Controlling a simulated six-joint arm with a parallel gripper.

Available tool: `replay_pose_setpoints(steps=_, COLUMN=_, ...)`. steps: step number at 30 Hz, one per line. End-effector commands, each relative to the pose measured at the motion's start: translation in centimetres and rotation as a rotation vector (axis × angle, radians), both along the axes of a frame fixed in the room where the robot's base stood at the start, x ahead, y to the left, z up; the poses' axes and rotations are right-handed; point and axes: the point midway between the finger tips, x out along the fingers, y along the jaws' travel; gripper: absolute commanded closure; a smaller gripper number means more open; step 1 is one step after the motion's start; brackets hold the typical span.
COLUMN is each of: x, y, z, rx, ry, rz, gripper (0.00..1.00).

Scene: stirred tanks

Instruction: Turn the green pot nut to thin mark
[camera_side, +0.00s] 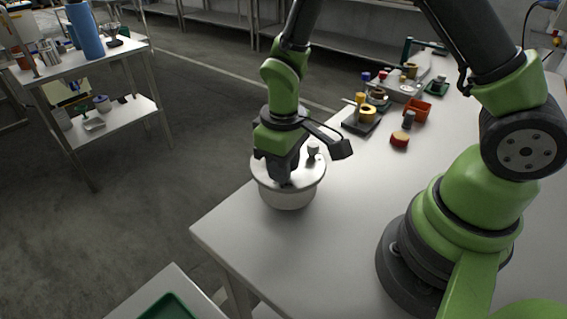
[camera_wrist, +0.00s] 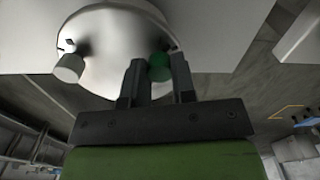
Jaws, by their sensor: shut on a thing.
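The green pot nut (camera_wrist: 159,66) is on the lid of the round pot and sits between my gripper's two dark fingers in the wrist view. My gripper (camera_wrist: 156,72) is shut on it from above. In the side view my gripper (camera_side: 287,178) points down at the lid and hides the nut. The pot (camera_side: 288,197) is pale with a flat light lid (camera_wrist: 112,32) and stands near the table's corner. A grey knob (camera_wrist: 69,68) stands on the lid to the left of the nut in the wrist view. I cannot make out the thin mark.
The white table (camera_side: 335,235) is clear in front of the pot. Farther back are a red-topped piece (camera_side: 400,139), an orange bin (camera_side: 417,109) and a dark tray (camera_side: 362,122) with yellow parts. A green tray (camera_side: 168,308) lies at the bottom left.

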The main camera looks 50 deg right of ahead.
Motion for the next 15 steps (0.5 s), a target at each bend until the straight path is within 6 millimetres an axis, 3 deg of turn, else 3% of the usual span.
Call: replay_pose_setpoints(steps=15, x=-0.05, y=0.00, z=0.06, rx=0.000, ry=0.002, rz=-0.370, gripper=0.99)
